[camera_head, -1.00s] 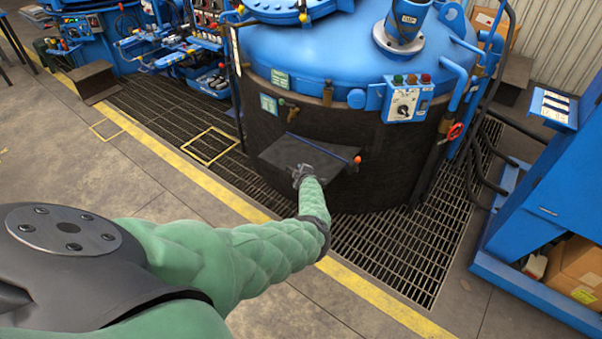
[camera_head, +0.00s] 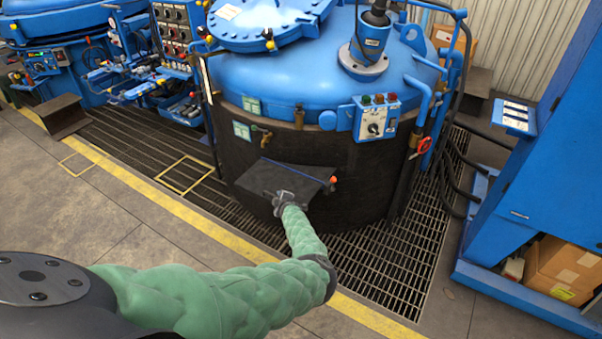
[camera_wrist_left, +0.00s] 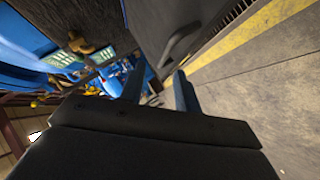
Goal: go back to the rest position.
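My left gripper (camera_head: 283,198) is at the lower front of the furnace, in front of the lower edge of a dark flap (camera_head: 257,178). In the left wrist view its two fingers (camera_wrist_left: 158,88) stand apart with a gap between them, and nothing shows held. A grey curved handle (camera_wrist_left: 182,42) on a dark panel lies just beyond the fingertips. My left arm reaches out in a green padded sleeve from the lower left. My right gripper is not in view.
The blue-topped furnace (camera_head: 280,85) stands ahead, with a control box (camera_head: 376,119) and red valve wheel (camera_head: 424,145). A blue cabinet (camera_head: 560,170) with boxes (camera_head: 565,268) is at right. Floor grating (camera_head: 400,250) surrounds the furnace. The concrete floor (camera_head: 70,215) at left is clear.

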